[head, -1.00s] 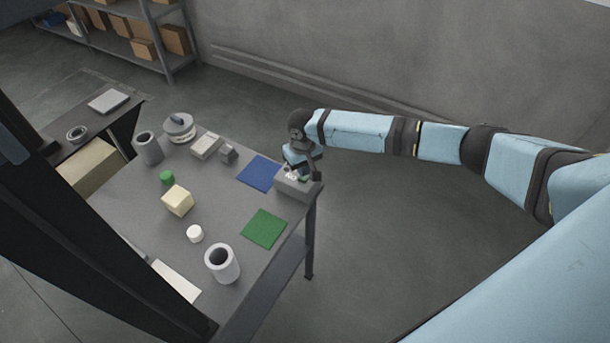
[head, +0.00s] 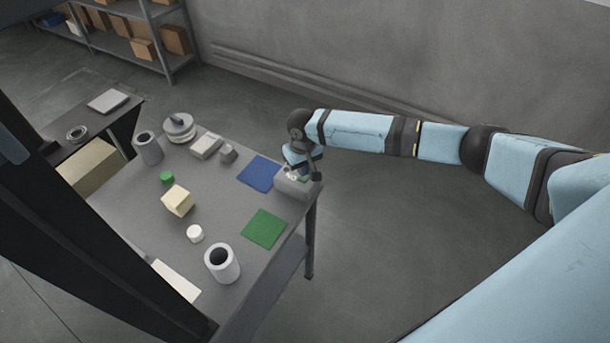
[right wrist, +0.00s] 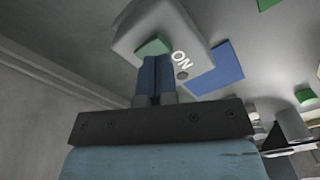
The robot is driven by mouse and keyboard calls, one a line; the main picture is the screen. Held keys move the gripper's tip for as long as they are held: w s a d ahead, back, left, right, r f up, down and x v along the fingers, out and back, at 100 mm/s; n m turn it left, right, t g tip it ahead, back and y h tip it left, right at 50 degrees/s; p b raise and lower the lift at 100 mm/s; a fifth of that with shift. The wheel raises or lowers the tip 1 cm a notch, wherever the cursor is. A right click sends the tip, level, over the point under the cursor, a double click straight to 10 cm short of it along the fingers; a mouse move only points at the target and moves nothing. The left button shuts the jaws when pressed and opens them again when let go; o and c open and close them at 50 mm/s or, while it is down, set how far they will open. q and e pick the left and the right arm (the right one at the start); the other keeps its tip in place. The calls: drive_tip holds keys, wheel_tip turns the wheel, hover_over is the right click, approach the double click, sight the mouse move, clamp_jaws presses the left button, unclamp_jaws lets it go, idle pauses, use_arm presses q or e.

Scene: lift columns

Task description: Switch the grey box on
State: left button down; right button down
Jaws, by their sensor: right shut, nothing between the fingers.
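The grey box (head: 294,188) stands at the right edge of the table, by the blue and green mats. The right wrist view shows its face (right wrist: 135,28) with a green button (right wrist: 152,46), a white "ON" label (right wrist: 181,60) and a small dark round spot (right wrist: 182,76). My right gripper (head: 296,177) is at the top of the box. In the right wrist view its two fingers (right wrist: 154,62) are shut together and empty. Their tips overlap the button's near edge; I cannot tell whether they touch it. My left gripper is not in view.
On the table (head: 220,185) are a blue mat (head: 259,173), a green mat (head: 264,228), a yellow block (head: 178,200), a white cup (head: 222,264), a green cylinder (head: 167,177) and a grey cylinder (head: 148,148). The floor right of the table is clear.

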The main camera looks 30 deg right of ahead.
drive_tip(key=shift+f+b, duration=0.45)
drive_tip(key=shift+f, duration=0.9)
idle(0.6)
drive_tip(key=shift+s, duration=0.1)
drive_tip(key=shift+r+p, duration=0.9)
drive_tip(key=shift+p, duration=0.25)
wheel_tip(320, 180, up, 2)
drive_tip(key=shift+r+p, duration=0.1)
drive_tip(key=shift+p, duration=1)
drive_tip(key=shift+r+p, duration=0.9)
drive_tip(key=shift+p, duration=0.2)
drive_tip(key=shift+r+p, duration=0.65)
drive_tip(key=shift+p, duration=0.05)
drive_tip(key=shift+f, duration=0.1)
